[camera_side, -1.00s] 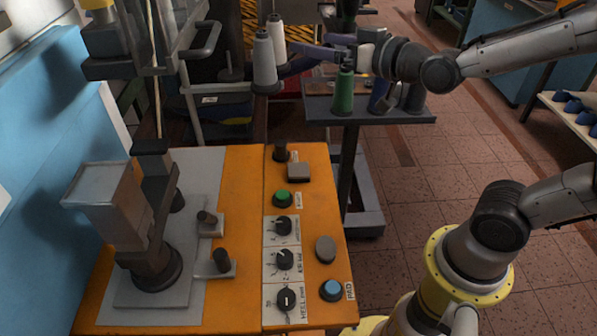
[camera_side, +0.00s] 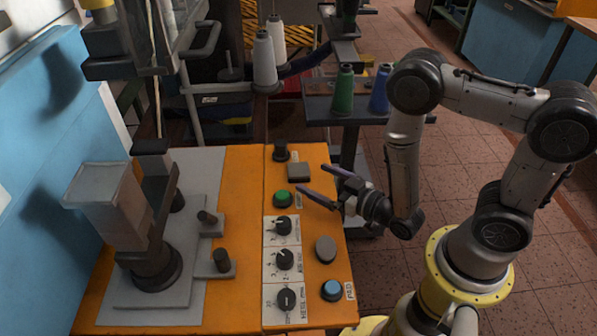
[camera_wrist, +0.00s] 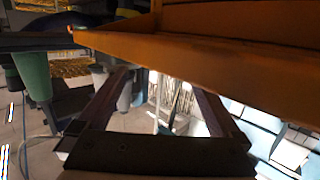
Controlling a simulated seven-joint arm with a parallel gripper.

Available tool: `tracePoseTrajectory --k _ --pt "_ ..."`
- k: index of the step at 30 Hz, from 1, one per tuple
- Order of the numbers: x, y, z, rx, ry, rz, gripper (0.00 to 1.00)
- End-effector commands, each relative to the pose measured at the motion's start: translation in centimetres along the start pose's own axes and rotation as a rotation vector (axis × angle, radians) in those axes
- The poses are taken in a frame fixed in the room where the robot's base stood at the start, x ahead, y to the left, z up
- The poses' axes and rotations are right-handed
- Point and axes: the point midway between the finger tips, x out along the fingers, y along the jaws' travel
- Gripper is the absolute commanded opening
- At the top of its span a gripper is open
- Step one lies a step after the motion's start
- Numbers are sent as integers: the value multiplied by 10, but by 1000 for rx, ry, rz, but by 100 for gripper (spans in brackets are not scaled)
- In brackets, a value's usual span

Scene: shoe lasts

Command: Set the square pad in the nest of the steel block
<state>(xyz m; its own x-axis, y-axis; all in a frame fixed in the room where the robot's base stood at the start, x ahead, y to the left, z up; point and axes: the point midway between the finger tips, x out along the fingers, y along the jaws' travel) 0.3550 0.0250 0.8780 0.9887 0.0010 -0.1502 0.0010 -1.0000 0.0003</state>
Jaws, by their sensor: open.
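A small grey square pad (camera_side: 299,172) lies on the orange panel near its back right, beside a black knob. My gripper (camera_side: 309,178) is open at the panel's right edge, with its fingers pointing left near the pad. I cannot tell its exact height. Nothing shows between its fingers in the side view, and the wrist view also shows the fingers (camera_wrist: 163,85) apart. Grey steel blocks (camera_side: 212,272) with dark cylinders stand on the left of the table. I cannot make out a nest in them. The pad is not recognisable in the wrist view.
Thread spools (camera_side: 343,90) stand behind. An orange edge (camera_wrist: 200,50) fills the upper wrist view.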

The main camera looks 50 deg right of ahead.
Motion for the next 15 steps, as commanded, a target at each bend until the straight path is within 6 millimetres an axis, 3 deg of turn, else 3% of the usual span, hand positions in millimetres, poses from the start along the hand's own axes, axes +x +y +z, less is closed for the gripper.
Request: tracePoseTrajectory --k 15 --pt "61 1 -1 0 1 1 100"
